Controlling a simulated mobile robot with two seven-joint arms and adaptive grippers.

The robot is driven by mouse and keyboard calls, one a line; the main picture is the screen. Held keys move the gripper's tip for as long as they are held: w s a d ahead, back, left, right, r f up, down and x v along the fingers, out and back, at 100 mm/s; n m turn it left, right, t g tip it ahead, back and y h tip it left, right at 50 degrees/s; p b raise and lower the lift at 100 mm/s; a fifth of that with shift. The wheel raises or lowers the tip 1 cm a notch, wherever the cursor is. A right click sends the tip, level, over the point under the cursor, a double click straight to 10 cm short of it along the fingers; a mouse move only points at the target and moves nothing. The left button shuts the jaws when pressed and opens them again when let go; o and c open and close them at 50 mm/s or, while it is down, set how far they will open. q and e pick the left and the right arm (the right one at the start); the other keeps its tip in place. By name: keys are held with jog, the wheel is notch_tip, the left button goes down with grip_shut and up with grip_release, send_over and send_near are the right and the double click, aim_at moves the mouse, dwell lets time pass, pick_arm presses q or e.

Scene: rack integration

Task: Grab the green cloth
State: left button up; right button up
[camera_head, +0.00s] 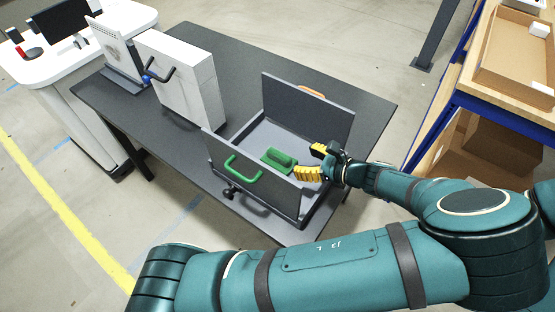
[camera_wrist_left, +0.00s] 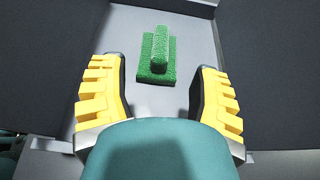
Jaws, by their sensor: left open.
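The green cloth (camera_head: 272,162) lies on the floor of an open grey box (camera_head: 239,176) on the dark table. It looks like a flat green pad with a raised ridge on top. In the left wrist view the cloth (camera_wrist_left: 146,72) lies ahead of the fingertips, centred between them, with a gap around it. My left gripper (camera_head: 304,161) reaches into the box from the right. Its yellow fingers are spread open and empty, also in the left wrist view (camera_wrist_left: 159,88). My right gripper is not in view.
The box has upright walls, a green handle (camera_head: 243,168) on the near wall and an orange one (camera_head: 312,92) at the far side. A white case (camera_head: 180,80) stands to the left on the table (camera_head: 355,100). Shelving with a cardboard tray (camera_head: 508,62) is at right.

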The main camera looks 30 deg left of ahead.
aim_at(281, 154)
pick_arm(q)
jog(key=x, duration=0.4)
jog(key=shift+a+f+b, duration=0.2)
jog(key=shift+a+b, duration=0.15)
jog(key=x, duration=0.2)
jog(key=b+x, duration=0.1)
jog(key=x, duration=0.1)
jog(key=shift+w+a+f+b, duration=0.25)
jog(key=shift+f+b, duration=0.05)
jog(key=shift+f, duration=0.1)
jog(key=shift+a+f, duration=0.1)
jog(key=shift+a, duration=0.25)
grip_shut()
